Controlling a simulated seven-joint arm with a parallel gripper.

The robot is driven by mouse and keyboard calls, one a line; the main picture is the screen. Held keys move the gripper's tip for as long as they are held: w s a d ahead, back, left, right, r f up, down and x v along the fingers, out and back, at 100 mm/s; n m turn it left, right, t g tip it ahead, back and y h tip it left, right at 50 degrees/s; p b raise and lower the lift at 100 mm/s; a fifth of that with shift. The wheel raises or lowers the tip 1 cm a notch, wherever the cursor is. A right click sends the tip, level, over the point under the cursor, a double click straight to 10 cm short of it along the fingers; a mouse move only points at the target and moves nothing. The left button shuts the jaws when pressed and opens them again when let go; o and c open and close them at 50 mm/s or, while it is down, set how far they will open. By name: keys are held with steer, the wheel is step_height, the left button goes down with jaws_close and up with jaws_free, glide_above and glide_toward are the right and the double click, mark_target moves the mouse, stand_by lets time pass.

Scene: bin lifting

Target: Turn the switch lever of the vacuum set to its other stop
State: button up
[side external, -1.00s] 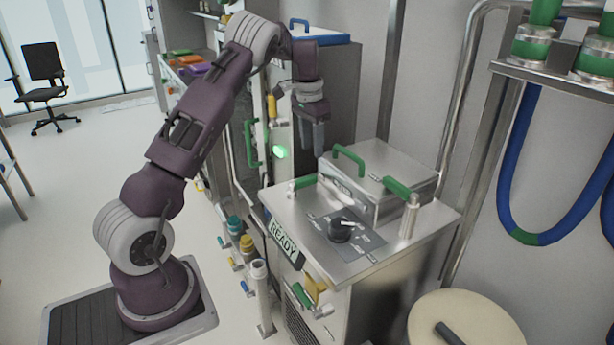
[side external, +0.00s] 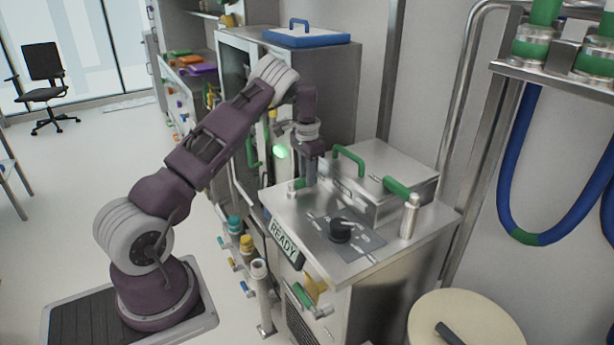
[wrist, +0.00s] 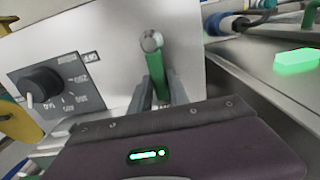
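I cannot tell by label which is the vacuum set's switch lever. My gripper (side external: 310,182) is pointing down at the free end of the left lever. In the wrist view the green lever (wrist: 156,72), with a round metal post top at its far end, lies between the two fingers of my gripper (wrist: 160,88). The fingers look apart, one on each side; contact is not clear.
A black dial (side external: 341,230) on a marked plate sits on the cabinet top (side external: 385,250). A steel lid (side external: 385,165) with a green handle stands behind it. A READY sign (side external: 284,239) is on the front edge. A lit green lamp (side external: 281,151) is behind the gripper.

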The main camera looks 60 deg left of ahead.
jaws_close()
stand_by(1.1)
